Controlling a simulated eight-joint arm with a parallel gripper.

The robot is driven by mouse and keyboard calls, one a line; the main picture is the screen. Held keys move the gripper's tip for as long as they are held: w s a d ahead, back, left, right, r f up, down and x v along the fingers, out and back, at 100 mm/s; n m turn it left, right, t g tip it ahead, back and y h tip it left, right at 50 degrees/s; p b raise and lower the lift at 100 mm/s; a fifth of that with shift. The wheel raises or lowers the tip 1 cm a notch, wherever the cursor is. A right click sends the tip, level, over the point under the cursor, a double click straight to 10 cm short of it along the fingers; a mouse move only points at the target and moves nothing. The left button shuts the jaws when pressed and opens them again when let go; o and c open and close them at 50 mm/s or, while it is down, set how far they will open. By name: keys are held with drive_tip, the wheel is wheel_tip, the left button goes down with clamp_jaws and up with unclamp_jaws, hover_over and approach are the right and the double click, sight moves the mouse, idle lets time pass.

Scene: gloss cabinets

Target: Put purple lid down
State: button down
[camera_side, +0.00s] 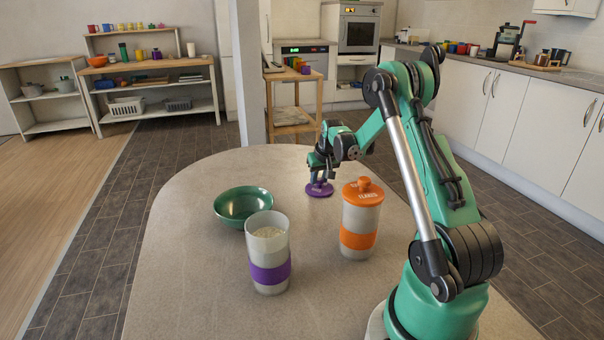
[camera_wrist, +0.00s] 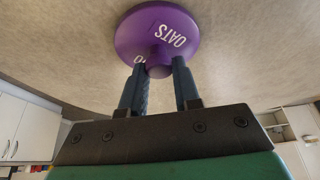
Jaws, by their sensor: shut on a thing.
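The purple lid (camera_side: 320,190) is at the far part of the table, below my gripper (camera_side: 320,177). In the wrist view the lid (camera_wrist: 157,30) shows white lettering "OATS", and my gripper (camera_wrist: 160,72) is shut on its knob. The lid is very close to the tabletop; I cannot tell whether it touches. The jar with a purple band (camera_side: 270,272) stands upright and open, nearer the camera and left of the lid, with pale contents near its top.
A lidded jar with an orange band (camera_side: 359,240) stands right of the open jar. A green bowl (camera_side: 243,204) sits to the left, behind the open jar. The tabletop (camera_side: 190,285) is clear at the left. Its rounded far edge is a little beyond the lid.

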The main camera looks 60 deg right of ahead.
drive_tip(key=c, duration=0.6)
unclamp_jaws()
drive_tip(key=shift+c, duration=0.2)
drive_tip(key=v, duration=1.2)
drive_tip(key=w+a+r+n+t, duration=0.1)
drive_tip(key=w+a+r+n, duration=0.1)
drive_tip(key=a, duration=0.5)
drive_tip(key=w+a+r+n+t, duration=0.1)
drive_tip(key=a+n, duration=0.1)
drive_tip(key=a, duration=0.6)
drive_tip(key=s+a+f+n+t+y, duration=0.1)
drive_tip(key=s+a+n, duration=0.1)
drive_tip(key=a, duration=0.5)
drive_tip(key=s+a+n+y, duration=0.2)
drive_tip(key=a, duration=0.6)
drive_tip(key=shift+s+f+n+t, duration=0.15)
drive_tip(key=shift+f+n+t, duration=0.25)
